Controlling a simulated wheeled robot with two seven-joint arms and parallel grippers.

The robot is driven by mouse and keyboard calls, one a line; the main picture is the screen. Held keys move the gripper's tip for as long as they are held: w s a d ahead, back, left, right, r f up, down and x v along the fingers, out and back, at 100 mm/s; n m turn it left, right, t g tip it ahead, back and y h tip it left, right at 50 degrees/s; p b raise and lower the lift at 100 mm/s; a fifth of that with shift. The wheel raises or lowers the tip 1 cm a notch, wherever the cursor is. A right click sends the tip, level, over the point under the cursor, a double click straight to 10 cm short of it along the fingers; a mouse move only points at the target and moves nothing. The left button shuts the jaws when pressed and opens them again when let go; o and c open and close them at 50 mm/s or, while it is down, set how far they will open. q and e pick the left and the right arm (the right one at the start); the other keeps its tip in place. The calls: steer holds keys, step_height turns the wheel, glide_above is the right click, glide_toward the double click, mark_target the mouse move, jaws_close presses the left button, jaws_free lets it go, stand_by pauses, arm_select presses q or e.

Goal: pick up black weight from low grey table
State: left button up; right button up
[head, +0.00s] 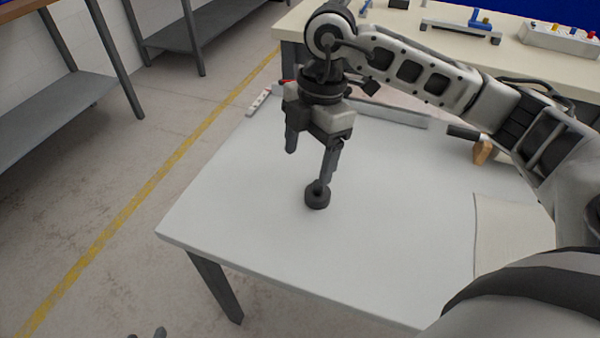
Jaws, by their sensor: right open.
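The black weight (317,200) is a small dark round piece with a knob on top. It stands upright on the low grey table (390,235), near its left part. My right gripper (308,167) points down above the table with its fingers apart. One fingertip appears just over or beside the weight's knob and partly covers it; I cannot tell whether they touch. The other finger hangs to the left, clear of the weight. A small dark part at the bottom edge (150,333) may be my left gripper, mostly cut off.
A pale flat sheet (505,235) lies at the table's right. A tan block (483,152) and a grey bar (390,115) are toward the back. A cream bench (465,45) with fixtures stands behind. The table's front middle is clear.

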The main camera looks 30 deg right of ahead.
steer(key=r+m+h, duration=0.1)
steer(key=m+h, duration=0.1)
glide_above(318, 188)
steer(key=shift+t, duration=0.3)
steer(key=f, duration=0.9)
steer(key=shift+w+d, duration=0.1)
steer(key=shift+d, duration=0.2)
steer(key=shift+w+f, duration=0.2)
steer(key=shift+f, duration=1.4)
steer(key=shift+w+f, duration=0.15)
steer(key=shift+f, duration=1.4)
steer(key=shift+r, duration=0.1)
steer(key=c, duration=1.5)
